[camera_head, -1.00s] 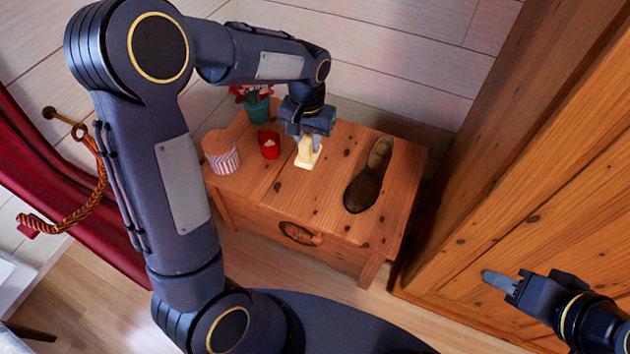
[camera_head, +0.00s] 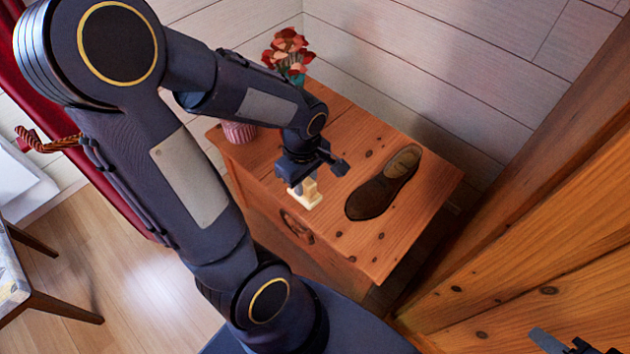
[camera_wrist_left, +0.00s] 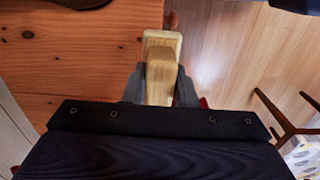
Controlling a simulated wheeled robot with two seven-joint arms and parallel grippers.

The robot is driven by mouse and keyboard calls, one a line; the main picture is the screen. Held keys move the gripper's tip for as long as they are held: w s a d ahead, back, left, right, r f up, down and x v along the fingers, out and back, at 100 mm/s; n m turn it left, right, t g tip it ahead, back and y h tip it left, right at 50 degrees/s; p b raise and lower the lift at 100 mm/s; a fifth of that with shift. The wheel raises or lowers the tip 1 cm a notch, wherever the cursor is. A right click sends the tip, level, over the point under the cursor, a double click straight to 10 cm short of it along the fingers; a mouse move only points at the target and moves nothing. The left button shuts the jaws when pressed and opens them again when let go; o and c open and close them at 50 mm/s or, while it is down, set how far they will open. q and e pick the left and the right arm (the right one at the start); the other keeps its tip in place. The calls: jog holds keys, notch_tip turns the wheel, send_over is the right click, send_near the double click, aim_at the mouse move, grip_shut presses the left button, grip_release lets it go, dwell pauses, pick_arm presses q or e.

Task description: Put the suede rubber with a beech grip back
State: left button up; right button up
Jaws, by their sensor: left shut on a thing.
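The suede rubber (camera_head: 308,194) is a pale, cream-coloured block with a light wooden grip. My left gripper (camera_head: 302,178) is shut on it, near the front edge of the wooden chest (camera_head: 400,238). In the left wrist view the rubber (camera_wrist_left: 162,72) sits between the two fingers, with the chest top on its left and floor on its right. I cannot tell whether it touches the chest. A brown shoe (camera_head: 372,196) lies on the chest to the right of it. My right gripper (camera_head: 562,343) is only partly in view at the bottom right corner.
Red flowers (camera_head: 288,48) stand at the chest's back left. A pink striped pot (camera_head: 238,132) is partly hidden behind my left arm. A wooden panel (camera_head: 540,250) rises on the right. The chest top around the shoe is clear.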

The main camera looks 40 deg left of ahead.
pick_arm(q)
jog(key=w+a+f+b, duration=0.1)
jog(key=w+a+f, duration=0.1)
jog(key=w+f, duration=0.1)
jog(key=w+a+f+b, duration=0.1)
jog(key=w+a+f, duration=0.1)
jog(key=w+f, duration=0.1)
jog(key=w+a+f+b, duration=0.1)
jog(key=w+a+f, duration=0.1)
jog(key=w, duration=0.3)
jog(key=shift+w+a+f+b, duration=0.15)
jog(key=shift+f+b, duration=0.05)
jog(key=shift+f, duration=0.25)
jog(key=shift+w+a+f+b, duration=0.1)
jog(key=shift+w+f+b, duration=0.05)
jog(key=shift+f, duration=0.3)
jog(key=f+b, duration=0.1)
jog(key=f, duration=0.2)
jog(key=shift+w+f, duration=0.15)
jog(key=shift+w, duration=0.05)
jog(key=shift+f, duration=0.15)
jog(key=o, duration=0.9)
